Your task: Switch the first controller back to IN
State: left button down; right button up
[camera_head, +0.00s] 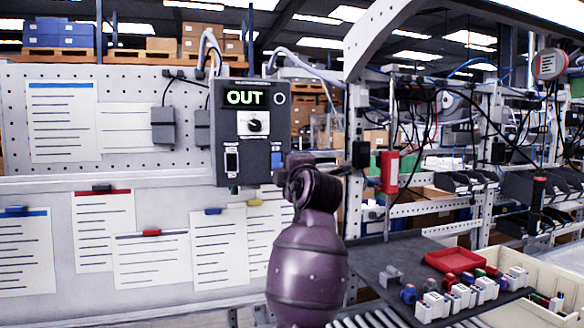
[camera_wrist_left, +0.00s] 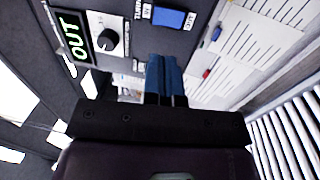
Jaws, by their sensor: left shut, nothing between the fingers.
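The controller (camera_head: 244,132) is a dark grey box on the pegboard panel, with a lit green display (camera_head: 245,98) reading OUT. Below the display is a black knob (camera_head: 254,125) on a light plate, and it also shows in the left wrist view (camera_wrist_left: 109,40). A blue switch (camera_wrist_left: 168,18) is on the same face. My left gripper (camera_wrist_left: 164,60) has its blue fingers together and empty, in front of the controller's face beside the knob. I cannot tell whether the fingertips touch the face. In the head view my wrist hides the fingers. My right gripper is not in view.
Paper sheets (camera_head: 103,232) with coloured clips hang on the panel left of the controller. Cables run above it. A dark table (camera_head: 385,258) at the right holds small parts and a red tray (camera_head: 455,260), beside a cream bin (camera_head: 545,318). A red box (camera_head: 390,171) is on a post.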

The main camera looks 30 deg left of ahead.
aim_at(275, 157)
pick_arm(q)
jog(key=p+x, duration=0.2)
jog(key=x, duration=0.6)
jog(key=shift+r+p, duration=0.1)
jog(key=shift+p, duration=0.2)
jog(key=shift+w+a, duration=0.35)
jog(key=shift+a, duration=0.05)
jog(key=shift+w, duration=0.1)
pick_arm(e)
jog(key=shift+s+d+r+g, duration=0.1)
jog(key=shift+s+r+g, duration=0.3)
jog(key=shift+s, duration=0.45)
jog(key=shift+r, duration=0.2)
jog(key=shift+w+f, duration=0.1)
